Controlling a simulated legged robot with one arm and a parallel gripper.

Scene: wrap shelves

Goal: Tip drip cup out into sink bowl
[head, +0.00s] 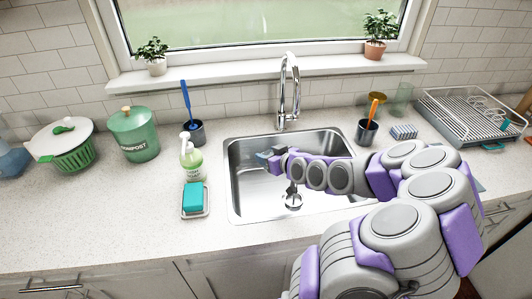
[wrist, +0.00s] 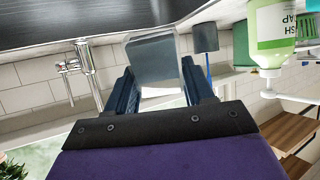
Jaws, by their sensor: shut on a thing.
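The drip cup is a small grey, box-like cup (wrist: 152,58) between the fingers of my gripper (wrist: 157,78) in the wrist view. My gripper is shut on it. In the head view my gripper (head: 272,160) is over the left part of the steel sink bowl (head: 240,195), and the cup shows only as a small grey-blue shape (head: 262,155). The wrist view is upside down, so my wrist is rolled over. The cup seems tipped over with it, but its opening and contents cannot be made out. The drain (head: 293,201) shows below my arm.
The tall faucet (head: 288,95) stands behind the bowl. Left of the bowl are a soap bottle (head: 191,160), a sponge on a dish (head: 194,197) and a brush holder (head: 196,131). Right are a utensil cup (head: 367,132) and a dish rack (head: 470,118). The front left counter is clear.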

